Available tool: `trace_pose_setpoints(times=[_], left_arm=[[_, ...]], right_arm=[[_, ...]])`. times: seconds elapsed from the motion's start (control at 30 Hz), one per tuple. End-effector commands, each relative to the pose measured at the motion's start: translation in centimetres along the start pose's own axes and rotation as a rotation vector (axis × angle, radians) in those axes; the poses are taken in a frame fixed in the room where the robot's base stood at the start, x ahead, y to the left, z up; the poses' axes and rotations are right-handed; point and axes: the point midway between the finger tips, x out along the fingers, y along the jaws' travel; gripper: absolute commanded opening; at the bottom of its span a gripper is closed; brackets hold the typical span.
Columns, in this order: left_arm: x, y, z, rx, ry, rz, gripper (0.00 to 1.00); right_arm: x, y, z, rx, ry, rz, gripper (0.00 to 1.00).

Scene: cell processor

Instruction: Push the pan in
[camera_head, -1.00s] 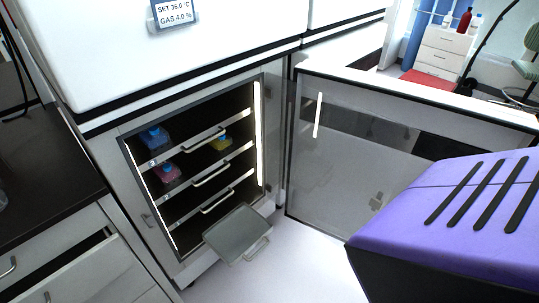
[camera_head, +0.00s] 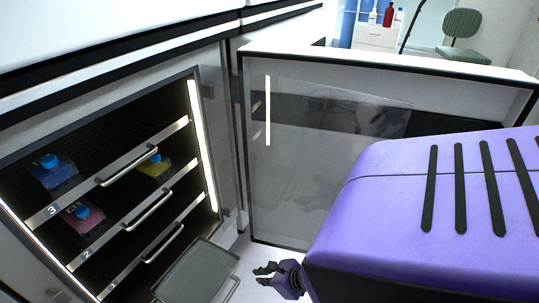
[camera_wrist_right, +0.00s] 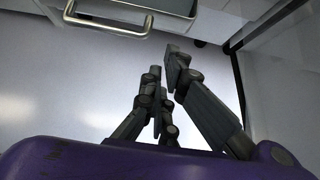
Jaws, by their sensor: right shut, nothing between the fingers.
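The pan (camera_head: 197,273) is a grey flat tray with a bar handle. It sticks out of the lowest level of the open cell incubator (camera_head: 110,150), at the bottom of the head view. Its handle (camera_wrist_right: 108,24) and front edge show at the top of the right wrist view. My right gripper (camera_head: 262,268) is shut and empty, just right of the pan, apart from it in the head view. Its dark fingers (camera_wrist_right: 163,65) also show in the right wrist view, below and right of the handle. My left gripper is not in view.
The open glass door (camera_head: 310,190) stands right of the opening, close to my right arm. White floor lies between.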

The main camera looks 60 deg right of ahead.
Motion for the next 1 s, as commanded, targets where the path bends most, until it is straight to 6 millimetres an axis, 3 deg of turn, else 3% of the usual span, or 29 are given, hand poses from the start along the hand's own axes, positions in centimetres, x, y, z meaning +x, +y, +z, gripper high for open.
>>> trace_pose_setpoints(times=[0.17,0.33,1.0], left_arm=[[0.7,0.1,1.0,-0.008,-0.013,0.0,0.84],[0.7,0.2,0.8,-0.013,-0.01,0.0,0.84],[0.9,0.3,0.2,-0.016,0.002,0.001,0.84]], right_arm=[[4.0,0.0,-0.1,0.004,0.0,-0.001,0.0],[5.5,0.0,1.9,0.0,-0.002,0.0,0.0],[6.4,0.2,2.8,0.004,0.001,-0.001,0.0]])
